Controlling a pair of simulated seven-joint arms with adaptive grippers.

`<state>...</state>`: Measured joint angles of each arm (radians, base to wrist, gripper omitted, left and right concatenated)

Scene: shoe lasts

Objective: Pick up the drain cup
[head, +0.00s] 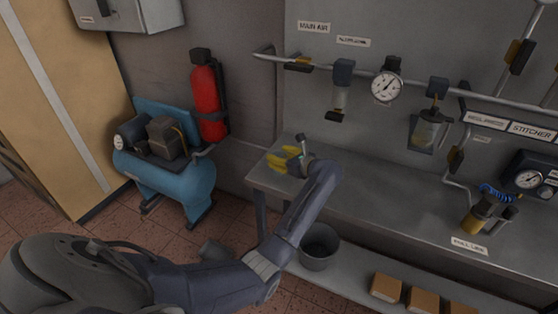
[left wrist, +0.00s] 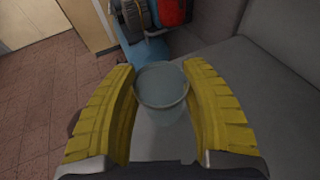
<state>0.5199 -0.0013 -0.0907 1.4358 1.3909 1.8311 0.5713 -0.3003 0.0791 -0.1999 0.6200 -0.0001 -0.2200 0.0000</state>
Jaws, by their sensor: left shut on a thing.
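The drain cup (left wrist: 161,88) is a greyish, see-through round cup with its open rim toward the camera in the left wrist view. It sits between the two yellow ribbed fingers of my left gripper (head: 283,159), which are shut on it. In the head view the gripper is over the left end of the grey bench (head: 385,216), and I cannot make out the cup there. Whether the cup touches the bench top is unclear. My right gripper is not in view.
A wall pipe holds a gauge (head: 386,87) and filter bowls (head: 430,130). A blue compressor (head: 170,180) and red extinguisher (head: 207,98) stand left. A grey bucket (head: 319,258) and boxes (head: 423,300) sit below the bench top. The bench middle is clear.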

